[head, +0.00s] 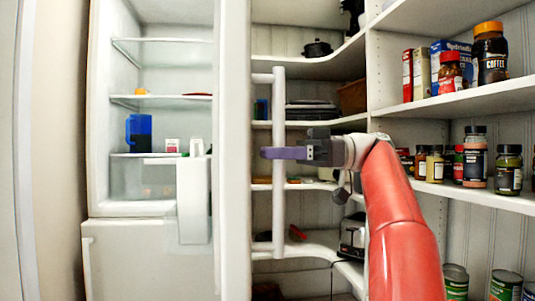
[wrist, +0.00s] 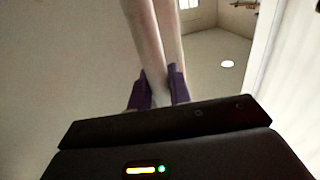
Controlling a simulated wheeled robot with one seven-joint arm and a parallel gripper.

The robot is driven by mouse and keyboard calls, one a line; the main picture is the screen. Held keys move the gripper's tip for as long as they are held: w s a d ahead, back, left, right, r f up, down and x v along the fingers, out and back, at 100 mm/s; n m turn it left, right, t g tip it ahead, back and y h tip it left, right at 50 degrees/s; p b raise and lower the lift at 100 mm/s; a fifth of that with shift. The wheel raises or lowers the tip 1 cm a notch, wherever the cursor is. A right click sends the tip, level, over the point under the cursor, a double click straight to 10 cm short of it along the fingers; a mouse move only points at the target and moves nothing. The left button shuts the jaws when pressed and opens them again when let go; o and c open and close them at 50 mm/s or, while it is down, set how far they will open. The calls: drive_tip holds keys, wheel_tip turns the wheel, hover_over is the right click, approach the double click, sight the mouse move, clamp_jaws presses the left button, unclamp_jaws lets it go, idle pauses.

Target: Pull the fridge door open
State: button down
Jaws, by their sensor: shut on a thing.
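The fridge door (head: 236,150) stands open and shows nearly edge-on in the head view, with the lit fridge interior (head: 165,65) to its left. Its long white vertical handle (head: 278,215) is on the door's right side. My gripper (head: 272,153) is shut on the handle at about its middle, with purple fingers across the bar. In the wrist view, the handle (wrist: 157,40) runs up from between the two purple fingers (wrist: 160,90). The door's inner side carries a white bin (head: 193,200).
Corner shelves with jars (head: 475,155), cans (head: 505,285) and boxes (head: 420,70) stand close on the right, beside my red arm. A toaster (head: 352,235) sits on a lower shelf behind the handle. A lower fridge compartment (head: 150,258) is closed.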

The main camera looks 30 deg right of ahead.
idle(0.3)
drive_tip(key=c, duration=1.3)
unclamp_jaws()
drive_tip(key=shift+c, duration=0.2)
drive_tip(key=shift+d, duration=0.15)
drive_tip(key=p+v, duration=0.1)
drive_tip(key=v, duration=0.6)
drive_tip(key=shift+d+p, duration=0.35)
drive_tip(key=shift+a, duration=0.1)
